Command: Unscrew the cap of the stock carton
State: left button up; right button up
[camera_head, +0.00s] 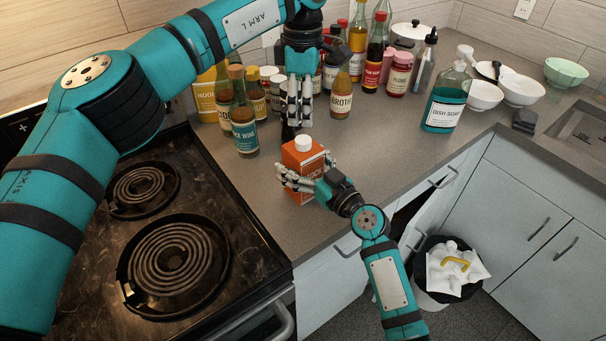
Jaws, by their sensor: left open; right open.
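The stock carton (303,162) is an orange-red box standing upright on the counter near its front edge. Its white cap (304,143) is on top. My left gripper (294,122) points down just above and slightly left of the cap, open with nothing between its fingers; it looks apart from the cap. My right gripper (299,184) is at the carton's lower front, with fingers spread at its left and right sides. It is open, and I cannot tell whether the fingers touch the carton. The gripper hides part of the carton's front.
Several bottles, including the rice wine bottle (244,128) and broth bottle (341,97), stand behind the carton. A dish soap bottle (441,104) and bowls (522,90) are right. The coil stove (172,268) is left. Counter right of the carton is clear. A bin (435,290) stands below.

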aim_at(304, 139)
grip_shut()
pick_arm(q)
jog(key=m, duration=0.3)
jog(key=shift+m, duration=0.4)
jog(key=m, duration=0.4)
jog(key=shift+m, duration=0.4)
jog(key=shift+f, duration=0.25)
notch_tip(304, 139, down, 8)
jog(key=shift+r, duration=0.25)
jog(key=shift+c, duration=0.3)
